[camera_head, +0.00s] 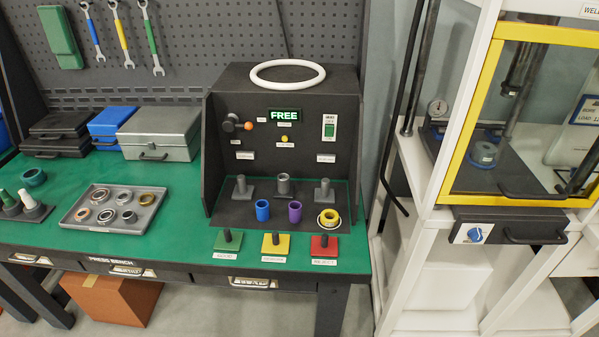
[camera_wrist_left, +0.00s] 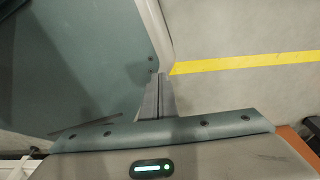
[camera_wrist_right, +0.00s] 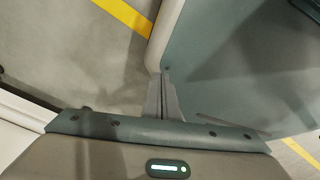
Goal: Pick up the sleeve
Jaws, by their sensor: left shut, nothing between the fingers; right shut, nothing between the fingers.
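A blue sleeve (camera_head: 262,211) and a purple sleeve (camera_head: 295,212) stand upright side by side at the front of the dark test station (camera_head: 225,185). A yellow sleeve-like piece (camera_head: 328,219) with a pale ring around its base sits to their right. The frames do not show which one the task means. My left gripper (camera_wrist_left: 159,80) is shut and empty in the left wrist view, above the floor beside my own body. My right gripper (camera_wrist_right: 163,80) is shut and empty in the right wrist view, likewise low beside my body. Neither gripper shows in the head view.
Grey posts (camera_head: 283,186) stand behind the sleeves. Green (camera_head: 228,243), yellow (camera_head: 277,246) and red (camera_head: 324,247) bases with pegs line the green bench's front edge. A tray (camera_head: 92,223) of rings lies left. A yellow-framed cabinet (camera_head: 466,120) stands right.

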